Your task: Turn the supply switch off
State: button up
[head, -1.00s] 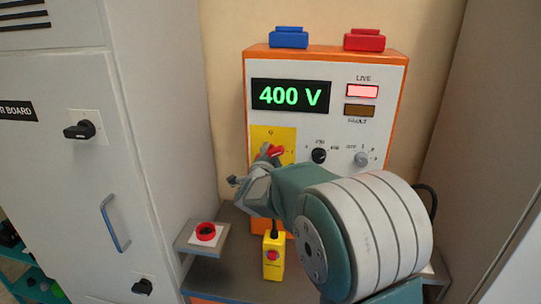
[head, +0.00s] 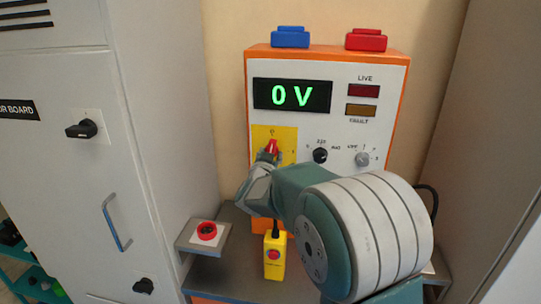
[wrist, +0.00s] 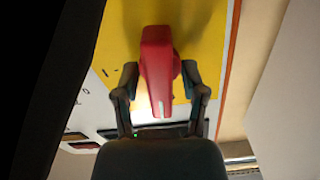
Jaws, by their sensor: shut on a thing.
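The supply switch is a red handle (head: 272,147) on a yellow plate (head: 289,134) at the left of the orange-edged panel. In the head view the handle points up toward the mark at the top of the plate. My gripper (head: 266,158) is at the handle, shut on it. The wrist view shows the red handle (wrist: 158,70) between my two fingers (wrist: 160,90), with the yellow plate (wrist: 205,40) behind. The display (head: 291,95) reads 0 V. The LIVE lamp (head: 362,90) is dark red, unlit.
A black knob (head: 320,156) and a grey knob (head: 362,159) sit right of the switch. A yellow box with a red button (head: 274,256) stands below the panel. Grey cabinets flank both sides.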

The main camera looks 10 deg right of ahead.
jog(key=shift+f+n, duration=0.35)
jog(key=shift+n, duration=0.75)
jog(key=o, duration=0.8)
jog(key=shift+a+r, duration=0.1)
jog(key=shift+r, duration=0.05)
jog(key=shift+r, duration=0.1)
jog(key=v, duration=1.2)
jog(key=shift+w+a, duration=0.1)
